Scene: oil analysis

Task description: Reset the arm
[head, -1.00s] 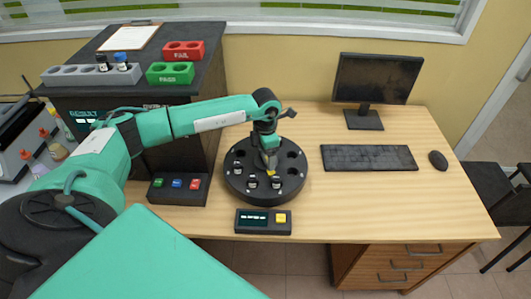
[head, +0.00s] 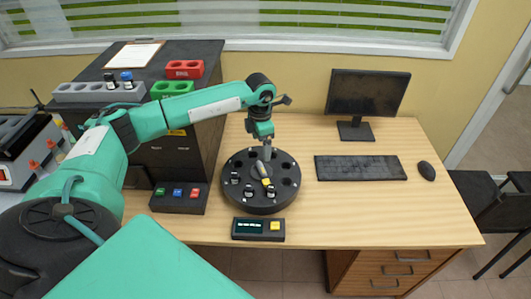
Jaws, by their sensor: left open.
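My left arm reaches in from the left. Its gripper (head: 265,155) points down above the middle of the black round carousel (head: 287,197) on the desk. It is open, and I see nothing between its fingers. Small vials with dark caps (head: 249,190) sit in the front and left holes of the carousel; other holes look empty. A yellow-marked part (head: 267,181) shows at the carousel's hub, just below the fingers. My right gripper is not in view.
A display box with a yellow button (head: 258,229) and a three-button box (head: 180,197) stand near the carousel. Keyboard (head: 358,168), monitor (head: 367,95) and mouse (head: 427,171) are to the right. Grey (head: 75,92), red (head: 184,69) and green (head: 171,88) racks stand on the dark cabinet.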

